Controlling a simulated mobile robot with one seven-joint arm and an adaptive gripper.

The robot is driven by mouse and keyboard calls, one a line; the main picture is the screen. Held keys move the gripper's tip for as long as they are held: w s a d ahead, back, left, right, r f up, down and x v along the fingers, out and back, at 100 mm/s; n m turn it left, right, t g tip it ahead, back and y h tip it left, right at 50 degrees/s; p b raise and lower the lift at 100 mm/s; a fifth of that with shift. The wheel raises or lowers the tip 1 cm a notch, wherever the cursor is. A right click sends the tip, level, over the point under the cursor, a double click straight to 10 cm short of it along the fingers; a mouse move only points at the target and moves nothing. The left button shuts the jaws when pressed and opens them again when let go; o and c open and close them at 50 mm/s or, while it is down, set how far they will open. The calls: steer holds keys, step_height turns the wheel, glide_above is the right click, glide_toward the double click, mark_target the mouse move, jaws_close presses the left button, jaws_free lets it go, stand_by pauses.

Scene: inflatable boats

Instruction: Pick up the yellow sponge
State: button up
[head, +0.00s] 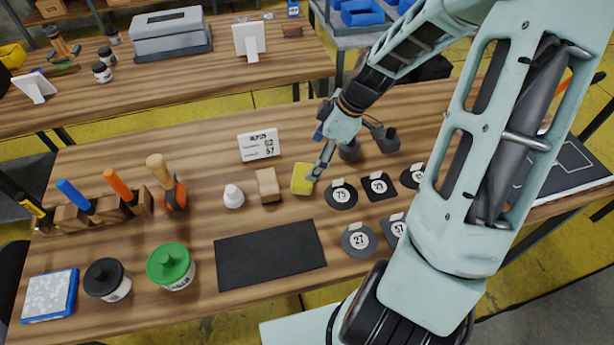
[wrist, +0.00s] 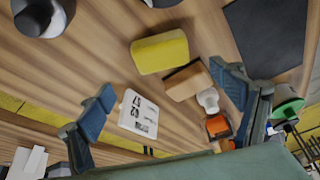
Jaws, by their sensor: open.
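The yellow sponge (head: 301,180) lies flat on the wooden workbench, just right of a tan block (head: 268,185). It also shows in the wrist view (wrist: 160,52), above the middle of the picture. My gripper (head: 321,158) is over the bench close to the sponge, and one finger overlaps the sponge's right edge in the head view. In the wrist view my gripper (wrist: 168,98) is open and empty with its fingers wide apart. The sponge lies above the line between the fingertips there. Whether any finger touches it I cannot tell.
A white label card (head: 259,145) stands behind the sponge. A white-capped bottle (head: 233,196) is left of the tan block. Numbered black discs (head: 341,195) lie to the right, with dark knobbed objects (head: 388,139) behind. A black mat (head: 270,255) is in front.

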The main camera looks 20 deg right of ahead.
mark_target(303, 174)
steer(key=x, duration=0.3)
steer(key=shift+f, duration=0.2)
steer(key=shift+x, duration=2.65)
steer(key=shift+s, duration=0.2)
steer(key=shift+c, duration=0.3)
steer(key=c, duration=1.1)
step_height(303, 174, up, 10)
